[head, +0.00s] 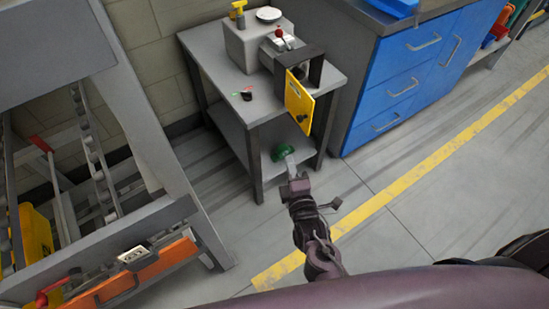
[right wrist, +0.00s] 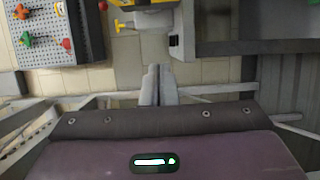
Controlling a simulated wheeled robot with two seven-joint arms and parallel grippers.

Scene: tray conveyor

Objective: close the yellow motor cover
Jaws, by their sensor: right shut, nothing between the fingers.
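The yellow motor cover (head: 300,103) hangs open at the front of a dark frame (head: 316,66) on the small grey table. It is tilted, with its flat face outward. My right gripper (head: 290,160) is shut and empty, below the cover and a little to its left in the picture, apart from it. In the right wrist view the two fingers of my right gripper (right wrist: 157,72) are together. I cannot tell whether a yellow piece at the top edge of that view is the cover. My left gripper is not in view.
A blue cabinet (head: 400,85) stands right; a grey conveyor frame (head: 165,150) stands left. Floor in front is clear.

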